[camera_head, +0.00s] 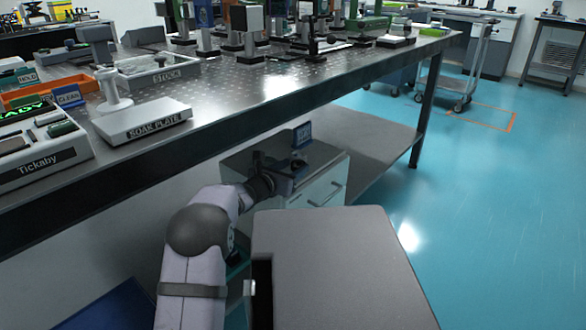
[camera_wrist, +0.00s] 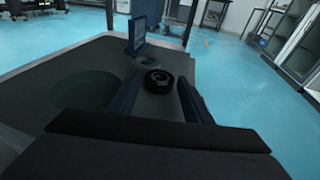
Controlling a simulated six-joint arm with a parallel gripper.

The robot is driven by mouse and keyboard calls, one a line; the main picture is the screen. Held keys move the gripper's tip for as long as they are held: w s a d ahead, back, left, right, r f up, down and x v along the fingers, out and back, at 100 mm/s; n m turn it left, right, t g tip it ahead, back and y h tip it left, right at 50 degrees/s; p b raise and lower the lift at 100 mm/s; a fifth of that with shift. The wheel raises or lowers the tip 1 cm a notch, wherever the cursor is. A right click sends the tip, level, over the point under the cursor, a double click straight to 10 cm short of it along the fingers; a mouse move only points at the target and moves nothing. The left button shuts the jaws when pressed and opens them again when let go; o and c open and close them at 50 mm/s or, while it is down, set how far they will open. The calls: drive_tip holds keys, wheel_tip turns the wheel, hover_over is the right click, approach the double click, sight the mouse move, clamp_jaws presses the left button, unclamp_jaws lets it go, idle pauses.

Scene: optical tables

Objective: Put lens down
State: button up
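The lens (camera_wrist: 158,81) shows in the wrist view as a small black ring with a paler centre. It is between the fingertips of my gripper (camera_wrist: 160,86), over the grey top of a low cabinet (camera_wrist: 72,62). The fingers are apart with the lens between them; I cannot tell whether they touch it, or whether it rests on the top. In the head view my gripper (camera_head: 287,174) is low over this cabinet (camera_head: 325,160), and the lens cannot be made out there. A round recess or ring (camera_wrist: 145,60) lies just beyond the lens.
A small blue sign (camera_head: 302,135) stands on the cabinet behind my gripper; it also shows in the wrist view (camera_wrist: 138,32). A dark round patch (camera_wrist: 84,90) lies left of the fingers. The optical table (camera_head: 250,90) overhangs the cabinet. Open blue floor (camera_head: 480,220) lies right.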

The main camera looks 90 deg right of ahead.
drive_tip(key=shift+w+a+r+p, duration=0.1)
drive_tip(key=shift+r+p, duration=0.15)
drive_tip(key=shift+p, duration=0.05)
drive_tip(key=p+v, duration=0.1)
drive_tip(key=v, duration=1)
drive_tip(key=shift+a+p, duration=0.3)
drive_tip(key=shift+p, duration=0.1)
drive_tip(key=shift+o, duration=0.3)
drive_tip(key=shift+w+a, duration=0.1)
drive_tip(key=shift+w, duration=0.1)
